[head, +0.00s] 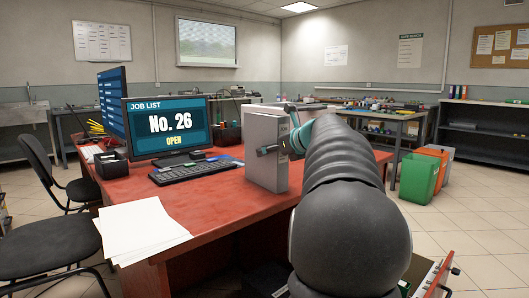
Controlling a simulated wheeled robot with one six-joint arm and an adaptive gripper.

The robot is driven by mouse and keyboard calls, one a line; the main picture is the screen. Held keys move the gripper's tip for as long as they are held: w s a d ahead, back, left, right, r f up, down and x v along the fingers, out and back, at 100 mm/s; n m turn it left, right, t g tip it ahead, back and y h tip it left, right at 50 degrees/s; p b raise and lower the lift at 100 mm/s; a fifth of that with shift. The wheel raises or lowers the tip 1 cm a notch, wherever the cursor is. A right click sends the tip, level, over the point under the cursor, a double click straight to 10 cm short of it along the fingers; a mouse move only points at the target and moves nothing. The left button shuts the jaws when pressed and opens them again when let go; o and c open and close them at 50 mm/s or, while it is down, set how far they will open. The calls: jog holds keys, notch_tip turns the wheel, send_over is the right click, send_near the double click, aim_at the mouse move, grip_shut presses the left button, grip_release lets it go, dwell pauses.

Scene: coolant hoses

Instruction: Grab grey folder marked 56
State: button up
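A grey folder (264,176) stands upright on the red desk (221,206), to the right of the keyboard. No number can be read on the side I see. My gripper (281,147) is at the folder's upper part, with a dark finger showing in front of the folder's face. My thick dark arm hides much of the gripper and the area behind it. I cannot tell whether the fingers are closed on the folder or only beside it. The folder appears to rest on the desk top.
A monitor (168,128) reads "JOB LIST No. 26 OPEN", with a keyboard (196,170) before it. White papers (143,229) lie at the desk's front left. Black chairs (45,240) stand left. Green (419,177) and orange bins stand right, near a cluttered workbench (396,113).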

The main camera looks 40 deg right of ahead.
grip_shut()
jog(key=shift+r, duration=0.2)
